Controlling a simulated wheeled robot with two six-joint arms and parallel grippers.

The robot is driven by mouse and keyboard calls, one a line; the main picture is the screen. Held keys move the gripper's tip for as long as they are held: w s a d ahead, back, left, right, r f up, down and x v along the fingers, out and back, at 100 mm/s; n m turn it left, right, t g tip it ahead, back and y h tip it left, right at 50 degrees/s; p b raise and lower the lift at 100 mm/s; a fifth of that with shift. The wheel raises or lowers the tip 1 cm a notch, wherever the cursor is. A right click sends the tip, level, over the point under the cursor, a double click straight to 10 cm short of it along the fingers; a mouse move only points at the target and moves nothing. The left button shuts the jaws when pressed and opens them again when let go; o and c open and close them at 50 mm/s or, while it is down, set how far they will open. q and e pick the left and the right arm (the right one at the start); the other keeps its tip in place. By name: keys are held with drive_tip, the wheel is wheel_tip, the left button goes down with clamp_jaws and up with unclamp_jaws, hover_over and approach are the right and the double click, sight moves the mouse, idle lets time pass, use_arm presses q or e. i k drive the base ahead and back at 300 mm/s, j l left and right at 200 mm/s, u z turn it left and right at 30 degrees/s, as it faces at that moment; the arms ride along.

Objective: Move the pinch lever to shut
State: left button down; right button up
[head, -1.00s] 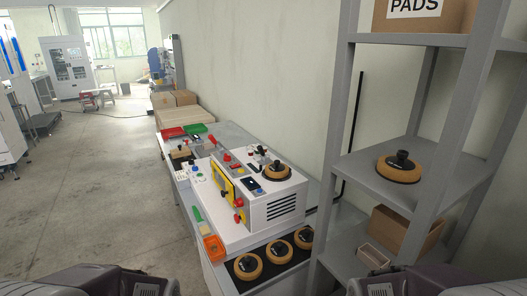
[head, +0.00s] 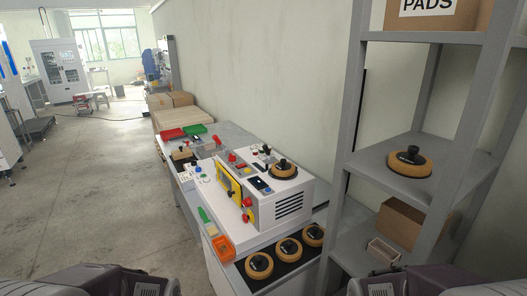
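The white box-forming machine (head: 262,215) stands on a grey bench, ahead and a little right of centre in the head view. Neither of my grippers is in view; only parts of my own body show at the bottom corners.
Several orange rolls with black hubs (head: 288,248) lie on a dark mat in front of the machine; another roll (head: 410,162) is on the grey shelf rack (head: 352,120) at right.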

sight(265, 147)
drive_tip(key=i+j+z, duration=0.15)
drive_tip(key=j, duration=0.65)
drive_tip(key=i+j+z, duration=0.2)
drive_tip(key=j, duration=0.6)
drive_tip(key=j+z, duration=0.15)
drive_tip(key=j, duration=0.65)
drive_tip(key=i+j+z, duration=0.15)
drive_tip(key=i+j, duration=0.25)
drive_tip(key=i+j+z, duration=0.15)
drive_tip(key=i+j, duration=0.2)
drive_tip(key=j, duration=0.2)
drive_tip(key=i+j+z, duration=0.1)
drive_tip(key=i+j, duration=0.25)
drive_tip(key=j, duration=0.2)
